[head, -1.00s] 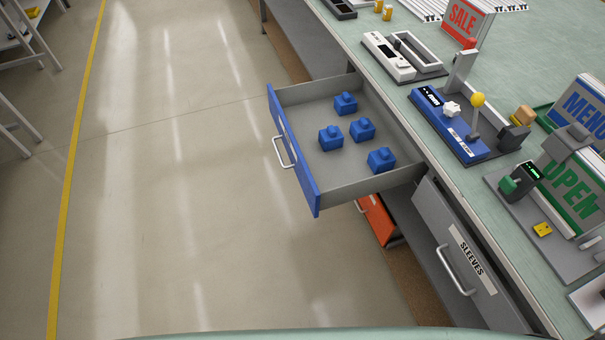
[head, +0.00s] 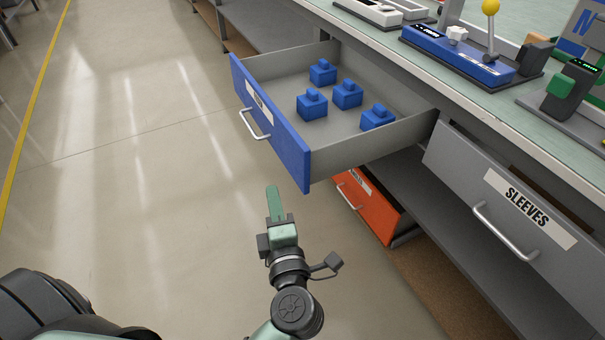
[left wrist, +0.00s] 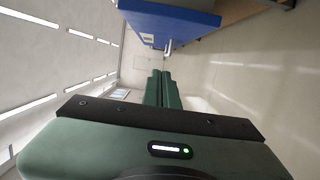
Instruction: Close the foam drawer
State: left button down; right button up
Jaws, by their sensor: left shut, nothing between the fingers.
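The drawer with the blue front (head: 268,125) is pulled well out of the bench. Its label is partly unreadable, so I cannot confirm the word foam. It has a silver bar handle (head: 255,127) and holds several blue blocks (head: 347,94). My left gripper (head: 273,188) is shut and empty, in front of the drawer front and apart from it. In the left wrist view its green fingers (left wrist: 160,74) lie together, with the blue front (left wrist: 172,18) and its handle (left wrist: 168,46) beyond them. My right gripper is not in view.
An orange drawer (head: 366,207) sits below, slightly out. A grey drawer labelled SLEEVES (head: 500,215) is to the right. The bench top (head: 400,45) carries a blue device (head: 455,52) with a yellow knob. The floor left of the drawer is clear.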

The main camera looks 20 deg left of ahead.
pick_arm(q)
jog(key=b, duration=0.2)
send_over(283, 159)
jog(key=a+v, duration=0.1)
jog(key=v, duration=0.4)
jog(key=shift+s+d+r, duration=0.1)
jog(key=shift+s+d, duration=0.1)
jog(key=shift+s, duration=0.1)
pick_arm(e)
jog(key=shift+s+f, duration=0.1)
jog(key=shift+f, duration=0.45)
